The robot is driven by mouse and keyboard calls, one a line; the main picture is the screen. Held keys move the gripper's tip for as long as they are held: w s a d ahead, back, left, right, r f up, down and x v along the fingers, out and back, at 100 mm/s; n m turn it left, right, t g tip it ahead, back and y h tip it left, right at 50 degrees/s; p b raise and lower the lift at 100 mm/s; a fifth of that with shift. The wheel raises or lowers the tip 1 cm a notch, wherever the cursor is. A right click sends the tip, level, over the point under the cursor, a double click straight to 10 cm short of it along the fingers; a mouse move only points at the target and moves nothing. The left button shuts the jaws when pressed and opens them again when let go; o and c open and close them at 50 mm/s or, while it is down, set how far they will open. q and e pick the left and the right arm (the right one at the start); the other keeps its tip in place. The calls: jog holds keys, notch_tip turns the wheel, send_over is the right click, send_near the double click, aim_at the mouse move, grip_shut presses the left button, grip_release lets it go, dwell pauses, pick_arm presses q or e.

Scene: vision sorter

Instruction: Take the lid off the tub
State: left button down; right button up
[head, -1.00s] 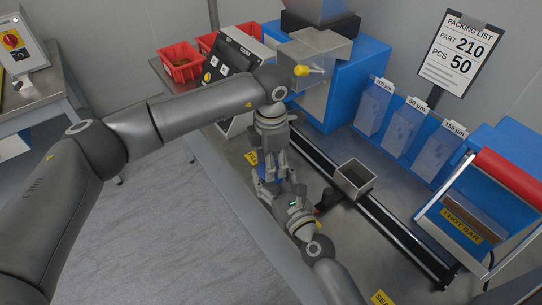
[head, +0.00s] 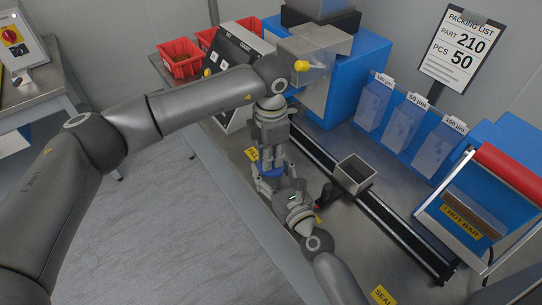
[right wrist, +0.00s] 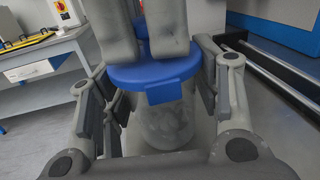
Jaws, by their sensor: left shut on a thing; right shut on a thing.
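The tub (right wrist: 172,128) is clear, with small pale pieces inside, in the right wrist view. Its blue lid (right wrist: 150,76) sits over the top of the tub, and no gap shows between them. My right gripper (right wrist: 163,112) is shut on the tub, with a finger on each side below the lid. My left gripper (right wrist: 146,45) comes down from above and is shut on the lid's raised blue grip. In the head view the lid (head: 270,172) shows as a small blue patch between my left gripper (head: 277,155) and right gripper (head: 270,184). The tub is mostly hidden there.
A grey open box (head: 354,174) sits on the dark rail (head: 400,235) to the right of my grippers. A blue bag rack (head: 410,120) and a hot-bar sealer (head: 480,200) stand further right. A counter (head: 228,75) and red bins (head: 180,60) are behind.

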pick_arm(q)
jog(key=shift+d+r, duration=0.15)
jog(key=shift+r, duration=0.85)
pick_arm(e)
jog(key=shift+s+d+f, duration=0.1)
jog(key=shift+d+f, duration=0.05)
jog(key=shift+f, duration=0.5)
jog(key=shift+c, duration=0.6)
pick_arm(q)
jog(key=shift+d+r, duration=0.1)
jog(key=shift+r, duration=0.1)
pick_arm(e)
jog(key=shift+r, duration=0.2)
pick_arm(q)
jog(key=shift+f, duration=0.1)
pick_arm(e)
jog(key=shift+r, duration=0.1)
pick_arm(q)
jog(key=shift+r, duration=0.2)
pick_arm(e)
jog(key=shift+r, duration=0.1)
pick_arm(q)
jog(key=shift+r, duration=0.85)
